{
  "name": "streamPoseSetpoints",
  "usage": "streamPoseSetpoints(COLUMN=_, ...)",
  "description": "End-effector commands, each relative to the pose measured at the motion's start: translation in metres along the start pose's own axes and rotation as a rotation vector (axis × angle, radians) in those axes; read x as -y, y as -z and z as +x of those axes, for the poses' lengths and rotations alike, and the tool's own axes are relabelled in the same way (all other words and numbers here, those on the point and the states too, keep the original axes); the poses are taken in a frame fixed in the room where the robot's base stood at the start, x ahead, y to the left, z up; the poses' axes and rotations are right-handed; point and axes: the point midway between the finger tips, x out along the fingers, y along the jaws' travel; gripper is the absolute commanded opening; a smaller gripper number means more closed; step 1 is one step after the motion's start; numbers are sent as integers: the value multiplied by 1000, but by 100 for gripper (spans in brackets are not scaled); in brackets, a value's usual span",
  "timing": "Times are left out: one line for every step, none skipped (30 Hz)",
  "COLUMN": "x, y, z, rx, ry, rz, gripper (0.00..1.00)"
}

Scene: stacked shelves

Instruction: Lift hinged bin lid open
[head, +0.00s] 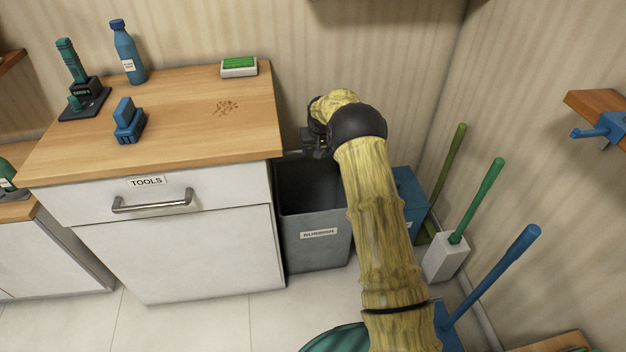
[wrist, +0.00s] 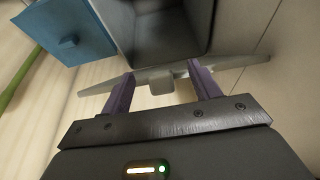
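The grey rubbish bin (head: 316,252) stands on the floor just right of the drawer cabinet, with its dark inside showing from above. The inside also shows at the top of the wrist view (wrist: 168,28). The bin's grey lid (wrist: 95,86) appears there nearly edge-on, raised off the opening, with a small tab (wrist: 160,84) at its middle. My gripper (head: 316,150) is above the back of the bin. In the wrist view its two purple fingers (wrist: 161,86) are apart, one on each side of the tab, with gaps showing. Whether a fingertip touches the lid I cannot tell.
The wooden-topped cabinet (head: 180,225) with a TOOLS drawer borders the bin on the left. A blue box (head: 405,190) stands close on its right, also in the wrist view (wrist: 68,30). Several long-handled tools lean along the right wall. The back wall is close behind.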

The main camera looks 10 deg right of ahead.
Motion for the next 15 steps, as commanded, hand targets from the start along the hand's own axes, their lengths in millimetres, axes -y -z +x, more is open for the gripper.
streamPoseSetpoints(x=0, y=0, z=0, rx=1, ry=0, rz=0, gripper=62)
streamPoseSetpoints(x=0, y=0, z=0, rx=1, ry=0, rz=0, gripper=62)
streamPoseSetpoints(x=0, y=0, z=0, rx=1, ry=0, rz=0, gripper=62)
streamPoseSetpoints(x=0, y=0, z=0, rx=1, ry=0, rz=0, gripper=62)
streamPoseSetpoints(x=0, y=0, z=0, rx=1, ry=0, rz=0, gripper=62)
streamPoseSetpoints(x=0, y=0, z=-2, rx=1, ry=1, rz=0, gripper=62)
streamPoseSetpoints(x=0, y=0, z=-4, rx=1, ry=1, rz=0, gripper=62)
streamPoseSetpoints(x=0, y=0, z=-6, rx=1, ry=1, rz=0, gripper=62)
streamPoseSetpoints(x=0, y=1, z=-9, rx=0, ry=1, rz=0, gripper=62)
streamPoseSetpoints(x=0, y=1, z=-12, rx=0, ry=1, rz=0, gripper=62)
streamPoseSetpoints(x=0, y=1, z=-14, rx=0, ry=1, rz=0, gripper=62)
streamPoseSetpoints(x=0, y=1, z=-18, rx=1, ry=1, rz=0, gripper=62)
streamPoseSetpoints(x=0, y=0, z=-20, rx=1, ry=1, rz=0, gripper=62)
streamPoseSetpoints(x=0, y=1, z=-22, rx=1, ry=1, rz=0, gripper=62)
streamPoseSetpoints(x=0, y=1, z=-26, rx=0, ry=1, rz=0, gripper=62)
